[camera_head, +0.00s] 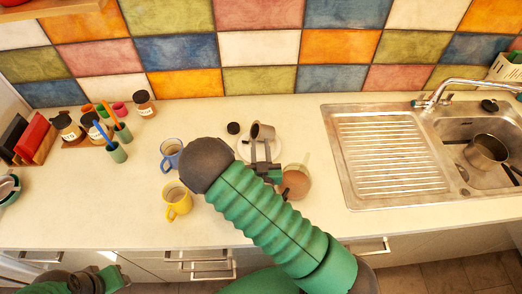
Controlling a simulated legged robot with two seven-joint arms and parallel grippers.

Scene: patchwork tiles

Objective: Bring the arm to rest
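My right arm reaches in from the bottom right over the counter. Its gripper (261,152) points away from me, with its two dark fingers apart, just in front of a brown-grey mug (263,131). The mug sits tilted at the far part of a white saucer (243,148). I cannot tell whether the fingertips touch it. My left gripper (112,281) is low at the bottom left, in front of the drawers and clear of the counter objects. Its fingers are too small and dark to read.
A blue mug (171,154), a yellow mug (177,201) and a brownish pot (295,182) stand close around my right arm. Jars and green cups (116,152) are at the left. The sink (474,135) holds a metal pot (486,151). The counter's front left is clear.

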